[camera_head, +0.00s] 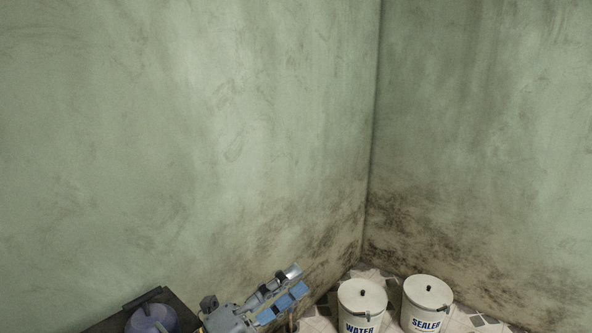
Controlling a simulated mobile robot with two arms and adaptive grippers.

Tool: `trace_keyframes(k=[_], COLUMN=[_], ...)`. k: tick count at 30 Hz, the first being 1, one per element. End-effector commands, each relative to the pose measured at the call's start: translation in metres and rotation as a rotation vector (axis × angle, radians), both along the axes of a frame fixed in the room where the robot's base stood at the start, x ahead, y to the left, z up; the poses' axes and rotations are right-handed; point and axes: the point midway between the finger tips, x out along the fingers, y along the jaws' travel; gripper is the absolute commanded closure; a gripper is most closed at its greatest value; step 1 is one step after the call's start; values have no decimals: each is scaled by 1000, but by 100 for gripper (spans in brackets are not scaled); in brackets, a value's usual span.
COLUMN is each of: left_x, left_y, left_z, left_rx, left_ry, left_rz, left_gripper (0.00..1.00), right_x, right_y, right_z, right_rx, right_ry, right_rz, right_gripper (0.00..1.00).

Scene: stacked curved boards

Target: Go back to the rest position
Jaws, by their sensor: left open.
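My left gripper (291,282), grey with blue parts, shows at the bottom of the head view, left of the buckets. It points up and to the right, in front of the wall. It is open, and I see nothing held in it. The lower part of its arm is cut off by the bottom edge of the picture. My right gripper is not in view. No curved boards can be made out.
Two white lidded buckets, one marked WATER (361,302) and one marked SEALER (427,300), stand on the patterned tile floor (320,322) right of the gripper. Stained green walls (200,130) meet in a corner behind them. A dark edge (110,321) shows at the bottom left.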

Motion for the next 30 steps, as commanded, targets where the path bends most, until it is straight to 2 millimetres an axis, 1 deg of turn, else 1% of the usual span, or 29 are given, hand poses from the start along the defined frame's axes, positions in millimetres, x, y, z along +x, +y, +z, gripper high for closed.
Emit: trace_keyframes(k=[1, 2, 3, 5, 6, 8, 9, 11, 12, 14, 15, 17, 18, 20, 21, 24, 26, 27, 30], left_x=[6, 12, 18, 25, 28, 28, 24, 12, 1, -22, -40, -67, -84, -110, -126, -164, -186, -200, -235], left_y=[15, 25, 41, 66, 84, 109, 125, 147, 159, 174, 182, 190, 193, 196, 197, 198, 198, 197, 195], left_z=[-1, -3, -9, -24, -39, -67, -88, -124, -149, -186, -208, -236, -252, -271, -281, -301, -310, -315, -324], left_rx=[-115, -182, -265, -382, -453, -552, -610, -688, -734, -787, -815, -842, -855, -867, -870, -872, -869, -866, -852], left_ry=[98, 159, 244, 379, 474, 621, 724, 883, 992, 1152, 1251, 1387, 1467, 1575, 1639, 1783, 1861, 1911, 2032], left_rz=[76, 126, 195, 300, 371, 478, 550, 659, 730, 835, 898, 982, 1031, 1092, 1129, 1210, 1252, 1278, 1339], left_gripper=[57, 57, 57, 57, 57, 57, 57, 57, 57, 57, 57, 57, 57, 57, 57, 57, 57, 57, 57], right_x=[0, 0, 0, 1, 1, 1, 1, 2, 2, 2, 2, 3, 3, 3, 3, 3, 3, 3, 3], right_y=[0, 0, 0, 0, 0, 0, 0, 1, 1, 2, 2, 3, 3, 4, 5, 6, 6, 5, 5], right_z=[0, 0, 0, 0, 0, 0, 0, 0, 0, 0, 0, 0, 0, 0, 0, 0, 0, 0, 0], right_rx=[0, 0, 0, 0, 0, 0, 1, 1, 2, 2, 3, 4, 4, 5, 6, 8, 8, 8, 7], right_ry=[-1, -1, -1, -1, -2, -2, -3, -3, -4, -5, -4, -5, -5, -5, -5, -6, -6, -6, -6], right_rz=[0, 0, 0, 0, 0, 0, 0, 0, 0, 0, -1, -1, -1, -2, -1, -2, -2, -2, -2], right_gripper=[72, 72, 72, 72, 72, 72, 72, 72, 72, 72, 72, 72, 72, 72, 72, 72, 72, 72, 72])
